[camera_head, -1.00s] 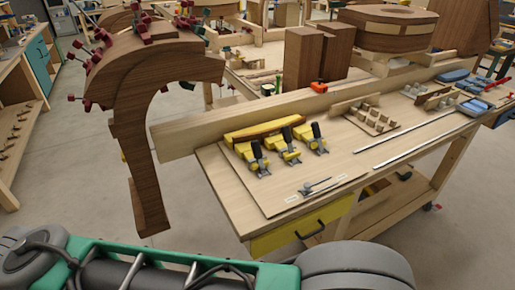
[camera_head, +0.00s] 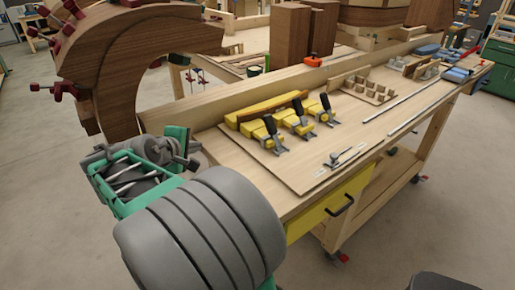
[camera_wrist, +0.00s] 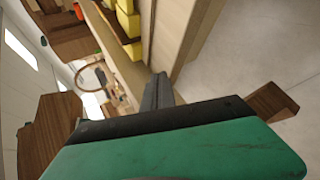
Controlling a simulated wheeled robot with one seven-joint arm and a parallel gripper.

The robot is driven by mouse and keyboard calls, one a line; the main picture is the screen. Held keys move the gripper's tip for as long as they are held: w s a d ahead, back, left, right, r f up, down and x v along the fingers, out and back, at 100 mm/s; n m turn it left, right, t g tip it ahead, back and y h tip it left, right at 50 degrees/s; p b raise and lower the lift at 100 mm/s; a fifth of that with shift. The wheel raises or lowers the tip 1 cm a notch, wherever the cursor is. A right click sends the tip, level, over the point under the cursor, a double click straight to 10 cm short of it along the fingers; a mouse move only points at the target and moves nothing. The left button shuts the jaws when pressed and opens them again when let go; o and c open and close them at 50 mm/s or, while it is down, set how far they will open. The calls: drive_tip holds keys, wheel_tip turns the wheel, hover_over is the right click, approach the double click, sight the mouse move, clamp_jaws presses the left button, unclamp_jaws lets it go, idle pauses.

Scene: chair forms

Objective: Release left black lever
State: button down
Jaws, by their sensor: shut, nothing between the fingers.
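Three toggle clamps with black levers stand in a row on yellow blocks on the workbench board. The left black lever (camera_head: 270,126) stands up, leaning slightly left at its top. The middle black lever (camera_head: 293,112) and the right black lever (camera_head: 325,102) also stand up. My gripper shows in the wrist view as dark fingers (camera_wrist: 157,92) held together, with nothing between them. It is at the left end of the bench, apart from the levers. In the wrist view, yellow blocks (camera_wrist: 127,20) show at the top; the left lever cannot be made out there.
The bench (camera_head: 235,165) has a raised wooden rail (camera_head: 215,103) along its back. A small metal clamp (camera_head: 340,158) and long metal rods (camera_head: 395,122) lie on it. A curved wooden chair form (camera_head: 105,75) stands close behind my arm at left.

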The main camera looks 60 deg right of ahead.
sight(272, 129)
drive_tip(key=s+d+g, duration=0.1)
drive_tip(key=d, duration=0.1)
drive_tip(key=s+d+f+g+h+b, duration=0.1)
drive_tip(key=s+d, duration=0.1)
drive_tip(key=s+d+f+n+h, duration=0.1)
drive_tip(key=d, duration=0.1)
drive_tip(key=shift+s+d+g+b, duration=0.2)
drive_tip(key=shift+s+g+b, duration=0.15)
drive_tip(key=shift+g+b, duration=0.05)
drive_tip(key=s+d, duration=0.2)
drive_tip(key=d, duration=0.2)
drive_tip(key=s+d+n+g+h, duration=0.1)
drive_tip(key=s+d, duration=0.1)
drive_tip(key=d, duration=0.2)
drive_tip(key=s+d+r+g+h, duration=0.1)
drive_tip(key=s+d, duration=0.1)
drive_tip(key=d, duration=0.2)
drive_tip(key=shift+d, duration=0.35)
